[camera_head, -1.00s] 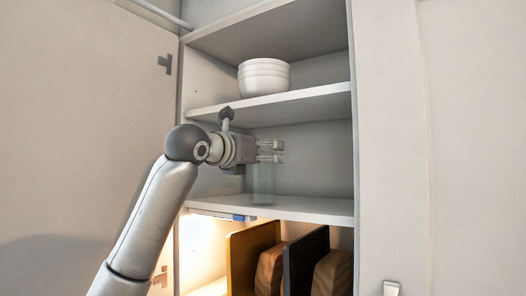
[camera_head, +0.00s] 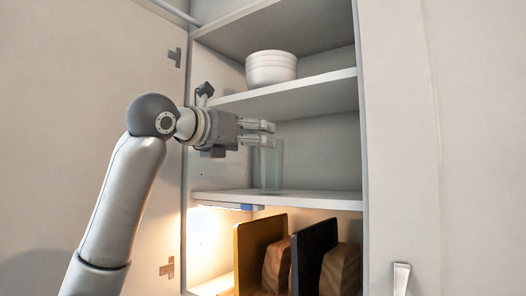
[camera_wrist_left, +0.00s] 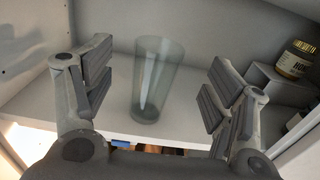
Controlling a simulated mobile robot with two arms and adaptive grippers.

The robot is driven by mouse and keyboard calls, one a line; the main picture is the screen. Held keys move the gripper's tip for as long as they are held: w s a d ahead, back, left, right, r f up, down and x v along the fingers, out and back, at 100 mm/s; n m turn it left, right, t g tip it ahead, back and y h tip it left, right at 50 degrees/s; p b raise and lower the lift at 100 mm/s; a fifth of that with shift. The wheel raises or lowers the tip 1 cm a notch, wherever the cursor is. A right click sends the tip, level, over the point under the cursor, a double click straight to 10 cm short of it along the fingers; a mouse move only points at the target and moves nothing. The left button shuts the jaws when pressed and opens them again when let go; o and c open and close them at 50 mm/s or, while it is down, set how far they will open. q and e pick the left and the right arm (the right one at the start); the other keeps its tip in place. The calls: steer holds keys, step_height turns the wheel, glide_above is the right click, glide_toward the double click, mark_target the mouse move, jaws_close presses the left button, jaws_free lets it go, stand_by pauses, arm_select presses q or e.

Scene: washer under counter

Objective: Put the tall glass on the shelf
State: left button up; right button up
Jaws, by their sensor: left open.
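The tall glass (camera_head: 270,165) is clear with a grey-green tint. It stands upright on the middle shelf (camera_head: 310,198) of the open cabinet. My left gripper (camera_head: 268,133) is at the left front of the glass near its upper part, in the head view. In the left wrist view the glass (camera_wrist_left: 156,80) stands between the open fingers of my left gripper (camera_wrist_left: 153,88), with a gap on each side. The wrist view also shows the pale shelf (camera_wrist_left: 185,130) under the glass. My right gripper is in neither view.
A stack of white bowls (camera_head: 271,67) sits on the shelf above. Cutting boards (camera_head: 262,250) stand upright in the lit space below. An open door is at the left. A small jar (camera_wrist_left: 296,60) shows at the right in the wrist view.

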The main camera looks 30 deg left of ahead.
arm_select(q)
steer(key=shift+s+a+b, duration=0.15)
steer(key=shift+s+b, duration=0.15)
steer(key=shift+s, duration=0.65)
steer(key=shift+s+a+b, duration=0.1)
steer(key=shift+s+b, duration=0.15)
steer(key=shift+s, duration=0.7)
